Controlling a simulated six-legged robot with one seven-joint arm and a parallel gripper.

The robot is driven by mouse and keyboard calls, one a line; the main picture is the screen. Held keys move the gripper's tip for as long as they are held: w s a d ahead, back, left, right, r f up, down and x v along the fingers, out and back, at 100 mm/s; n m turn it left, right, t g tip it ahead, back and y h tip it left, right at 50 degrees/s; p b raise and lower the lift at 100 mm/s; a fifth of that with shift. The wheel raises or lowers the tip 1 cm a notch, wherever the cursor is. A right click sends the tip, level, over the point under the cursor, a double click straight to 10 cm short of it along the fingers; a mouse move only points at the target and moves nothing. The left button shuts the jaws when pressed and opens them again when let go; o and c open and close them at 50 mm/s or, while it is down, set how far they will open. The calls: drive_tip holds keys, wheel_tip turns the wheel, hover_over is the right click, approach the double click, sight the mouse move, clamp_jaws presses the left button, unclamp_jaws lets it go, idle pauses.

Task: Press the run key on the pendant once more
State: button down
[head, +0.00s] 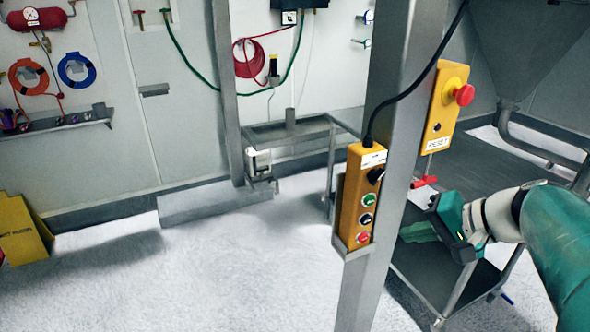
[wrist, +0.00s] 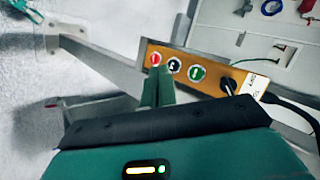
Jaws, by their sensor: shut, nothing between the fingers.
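The pendant (head: 352,205) is a yellow box held upright in a bracket on a grey post. Its face has a black knob (head: 376,175) at the top, then a green button (head: 370,201), a black one (head: 366,219) and a red one (head: 362,238). The wrist view shows the green (wrist: 197,73), black (wrist: 174,64) and red (wrist: 155,58) buttons in a row. My gripper (head: 410,232) is shut and empty, right of the post. In the wrist view its green fingertips (wrist: 160,72) overlap the pendant's edge below the red and black buttons; contact cannot be told.
A yellow box with a red stop button (head: 464,95) is on the post's right side. A dark cable (head: 405,90) runs up from the pendant.

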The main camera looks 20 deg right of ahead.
sight(370, 200)
drive_tip(key=w, duration=0.8)
drive_tip(key=shift+w, duration=0.1)
idle(1.9)
drive_tip(key=shift+w, duration=0.35)
